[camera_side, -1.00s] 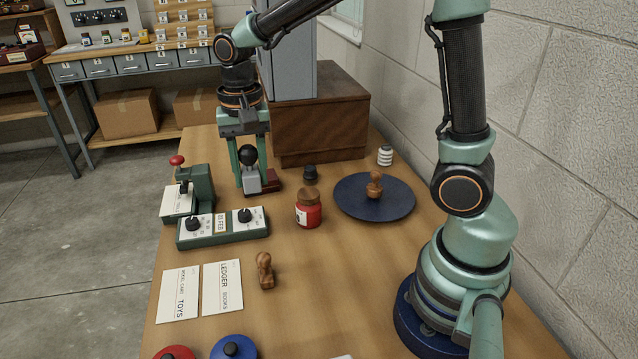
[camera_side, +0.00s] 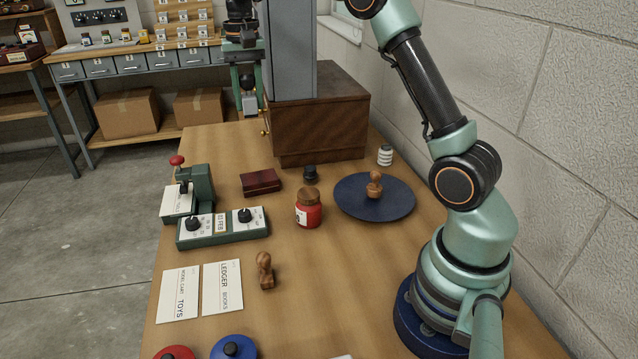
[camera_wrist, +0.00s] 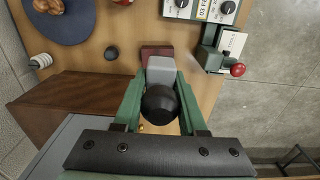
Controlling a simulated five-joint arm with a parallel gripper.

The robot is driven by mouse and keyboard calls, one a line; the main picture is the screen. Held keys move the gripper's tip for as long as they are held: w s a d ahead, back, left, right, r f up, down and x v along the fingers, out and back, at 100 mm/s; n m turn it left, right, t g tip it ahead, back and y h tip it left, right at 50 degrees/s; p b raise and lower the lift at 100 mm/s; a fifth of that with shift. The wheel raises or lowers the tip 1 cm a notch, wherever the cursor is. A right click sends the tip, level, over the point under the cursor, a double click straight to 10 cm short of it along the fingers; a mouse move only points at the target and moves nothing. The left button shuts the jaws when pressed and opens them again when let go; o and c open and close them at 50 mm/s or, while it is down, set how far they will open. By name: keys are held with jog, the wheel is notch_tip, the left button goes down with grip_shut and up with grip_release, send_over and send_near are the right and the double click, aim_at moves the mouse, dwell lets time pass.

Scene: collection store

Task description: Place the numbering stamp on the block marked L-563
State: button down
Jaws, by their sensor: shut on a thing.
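My gripper (camera_side: 247,90) is shut on the numbering stamp (camera_side: 249,102), a grey body with a black round knob. It is up in the air near the far end of the table, left of the brown wooden cabinet. In the wrist view the stamp (camera_wrist: 161,73) sits between the fingers, knob toward the camera. A dark red block (camera_side: 261,181) lies on the table, well below and nearer than the stamp. The block (camera_wrist: 156,53) also shows just past the stamp in the wrist view. I can read no L-563 mark on anything.
A blue round plate (camera_side: 376,202) bears a wooden stamp. A red jar (camera_side: 309,210), a green date device (camera_side: 222,228), a press with a red knob (camera_side: 200,187), cards and a wooden stamp (camera_side: 265,270) stand nearby. The brown cabinet (camera_side: 318,130) is close to the gripper's right.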

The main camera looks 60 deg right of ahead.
send_over(270, 175)
notch_tip(270, 175, down, 20)
jog(key=shift+r, duration=0.15)
dwell(0.5)
jog(key=shift+c, duration=2.3)
grip_release()
